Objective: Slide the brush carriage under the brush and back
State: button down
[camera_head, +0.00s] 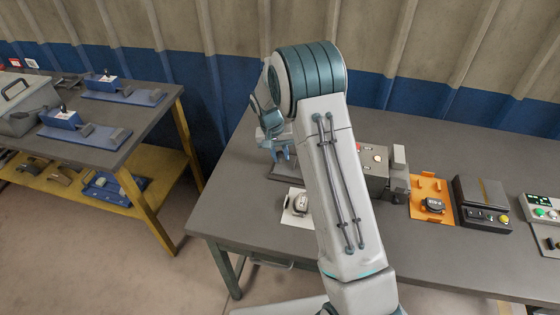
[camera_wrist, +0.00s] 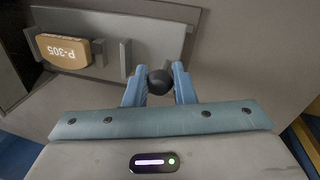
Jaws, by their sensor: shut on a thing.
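My gripper (camera_wrist: 160,74) is shut on a dark round knob (camera_wrist: 161,84) in the wrist view. Its two blue fingers stand on either side of the knob. Beside the knob is a grey carriage or tray (camera_wrist: 108,28), with a tan block (camera_wrist: 62,50) marked P-305 lying in it at the left. In the head view my gripper (camera_head: 275,150) is low over the left part of the bench, by a dark grey base (camera_head: 285,170). My arm covers much of this station. I cannot make out the brush in either view.
A grey box (camera_head: 374,160) with a red button stands right of my arm. An orange tray (camera_head: 430,190), a black control box (camera_head: 482,203) and a white card (camera_head: 298,205) with a dark part are on the bench. A side table (camera_head: 130,120) stands left, across a floor gap.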

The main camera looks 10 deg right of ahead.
jog(key=shift+w+a+r, duration=0.1)
jog(key=shift+w+a, duration=0.1)
jog(key=shift+a, duration=0.05)
jog(key=c, duration=1.5)
grip_release()
jog(key=shift+a, duration=0.15)
jog(key=shift+c, duration=0.2)
notch_tip(320, 180, up, 14)
jog(key=a+b, duration=0.1)
jog(key=a, duration=0.1)
jog(key=shift+w+a+f, duration=0.2)
jog(key=shift+w+f, duration=0.05)
